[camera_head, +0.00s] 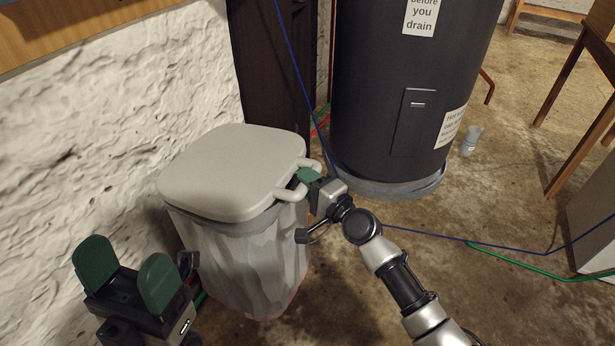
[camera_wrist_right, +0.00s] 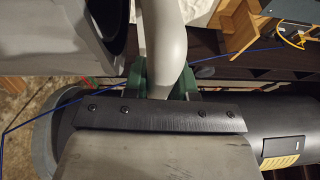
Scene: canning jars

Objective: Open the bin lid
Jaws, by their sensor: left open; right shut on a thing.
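The bin (camera_head: 250,262) is pale grey with a wrinkled liner and stands against the white wall. Its light grey lid (camera_head: 225,170) lies over the top; I cannot tell whether there is a slight gap at the rim. A looped handle (camera_head: 291,194) sticks out from the lid's right side. My right gripper (camera_head: 307,178) is at this handle, its green fingers shut on it. In the right wrist view the pale handle (camera_wrist_right: 166,45) runs between the green fingers (camera_wrist_right: 162,84). My left gripper (camera_head: 127,275) is open and empty at the lower left, apart from the bin.
A large dark tank (camera_head: 400,110) stands behind and right of the bin. A blue cable (camera_head: 450,239) and a green hose (camera_head: 520,268) cross the floor on the right. The rough white wall (camera_head: 110,110) is close on the left. Floor in front of the tank is otherwise mostly clear.

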